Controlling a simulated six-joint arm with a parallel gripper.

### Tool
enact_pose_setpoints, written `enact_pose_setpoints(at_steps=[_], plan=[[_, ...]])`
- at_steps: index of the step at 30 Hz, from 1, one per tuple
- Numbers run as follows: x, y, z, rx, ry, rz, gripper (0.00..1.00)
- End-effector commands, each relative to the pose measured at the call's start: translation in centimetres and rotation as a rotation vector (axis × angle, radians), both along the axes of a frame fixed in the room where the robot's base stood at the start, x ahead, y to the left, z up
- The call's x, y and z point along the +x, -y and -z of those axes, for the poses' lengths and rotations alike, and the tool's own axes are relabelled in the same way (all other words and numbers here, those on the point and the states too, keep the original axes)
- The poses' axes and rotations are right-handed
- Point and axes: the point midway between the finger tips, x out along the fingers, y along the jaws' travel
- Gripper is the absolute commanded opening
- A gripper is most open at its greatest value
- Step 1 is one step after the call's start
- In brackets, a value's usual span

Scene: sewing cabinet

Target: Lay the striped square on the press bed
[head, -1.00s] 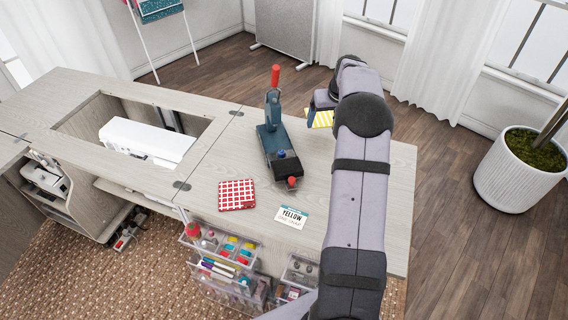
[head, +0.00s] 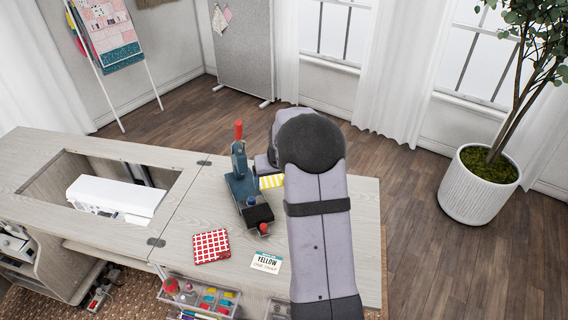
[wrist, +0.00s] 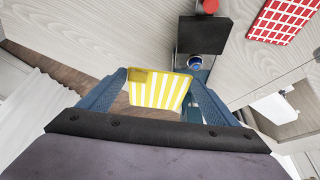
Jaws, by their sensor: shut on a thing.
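The yellow-and-white striped square (head: 270,182) is held in my gripper (wrist: 158,76), which is shut on it by its edge. In the wrist view the square (wrist: 158,94) spans between the two blue fingers. In the head view my arm hides most of the gripper. The blue press (head: 240,180), with an upright red handle, stands just left of the square. Its black block (head: 257,215) is at the near end, with a blue knob and a red knob; it also shows in the wrist view (wrist: 203,36), beyond the square. The square appears above the table, apart from the block.
A red-and-white checked square (head: 211,247) and a "YELLOW" card (head: 266,263) lie on the table (head: 190,205) nearer the front. A white machine (head: 115,195) sits in the cabinet opening at left. Drawers of supplies (head: 200,295) are below the front edge.

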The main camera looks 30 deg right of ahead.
Motion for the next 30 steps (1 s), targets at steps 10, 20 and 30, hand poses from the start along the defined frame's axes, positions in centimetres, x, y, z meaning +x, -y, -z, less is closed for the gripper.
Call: enact_pose_setpoints(at_steps=[10, 20, 30], plan=[[-3.3, -6.5, 0.2, 0.001, -0.003, -0.099, 0.63], [-3.8, -8.2, 1.0, -0.001, -0.001, -0.151, 0.63], [-3.8, -8.2, 2.1, -0.001, -0.001, -0.150, 0.63]])
